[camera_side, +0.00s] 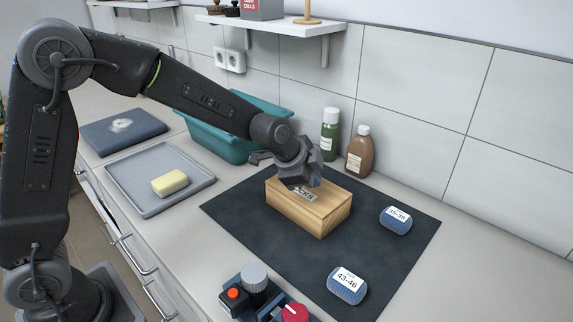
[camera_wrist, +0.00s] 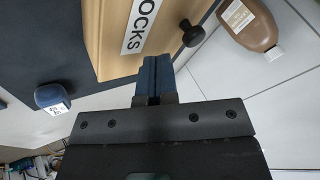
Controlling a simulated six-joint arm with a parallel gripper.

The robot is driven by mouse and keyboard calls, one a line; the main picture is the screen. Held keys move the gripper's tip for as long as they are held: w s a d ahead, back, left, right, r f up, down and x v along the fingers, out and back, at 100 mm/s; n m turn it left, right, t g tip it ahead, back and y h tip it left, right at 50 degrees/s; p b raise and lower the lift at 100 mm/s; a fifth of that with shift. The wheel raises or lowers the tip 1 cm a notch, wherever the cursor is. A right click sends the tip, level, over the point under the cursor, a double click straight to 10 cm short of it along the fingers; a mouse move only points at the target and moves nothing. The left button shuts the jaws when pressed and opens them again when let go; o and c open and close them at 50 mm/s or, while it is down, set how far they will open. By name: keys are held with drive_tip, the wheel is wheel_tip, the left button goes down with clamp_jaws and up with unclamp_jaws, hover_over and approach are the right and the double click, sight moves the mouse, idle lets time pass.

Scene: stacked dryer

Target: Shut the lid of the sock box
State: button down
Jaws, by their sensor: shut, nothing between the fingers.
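The wooden sock box (camera_side: 325,219) stands on a dark mat, and its lid (camera_side: 333,198) appears to lie flat on top. In the wrist view the box's pale wood (camera_wrist: 108,38) shows with a SOCKS label (camera_wrist: 142,25) and a black knob (camera_wrist: 192,34). My gripper (camera_side: 304,184) is over the box's back-left part and hides some of the label. In the wrist view my gripper's blue fingertips (camera_wrist: 155,64) are together and empty, close to the wood edge. I cannot tell whether they touch it.
Two blue labelled sock rolls (camera_side: 396,220) (camera_side: 347,285) lie on the mat (camera_side: 250,228) right of and in front of the box. Green and brown bottles (camera_side: 330,134) (camera_side: 358,152) stand behind. A teal tub (camera_side: 215,140) is at left, a control panel (camera_side: 262,295) in front.

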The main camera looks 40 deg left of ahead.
drive_tip(key=s+d+v, duration=0.1)
drive_tip(key=v, duration=0.9)
drive_tip(key=s+a+n, duration=0.2)
drive_tip(key=s+n, duration=0.2)
drive_tip(key=s, duration=0.3)
drive_tip(key=s+a+r+n+y, duration=0.1)
drive_tip(key=s+a+n, duration=0.2)
drive_tip(key=s, duration=0.5)
drive_tip(key=s+a+n+g, duration=0.1)
drive_tip(key=s+a+n, duration=0.1)
drive_tip(key=s+n, duration=0.2)
drive_tip(key=s, duration=0.3)
drive_tip(key=shift+s+a+r+n+y, duration=0.2)
drive_tip(key=shift+a+r+n+y, duration=0.1)
drive_tip(key=shift+r+n, duration=0.1)
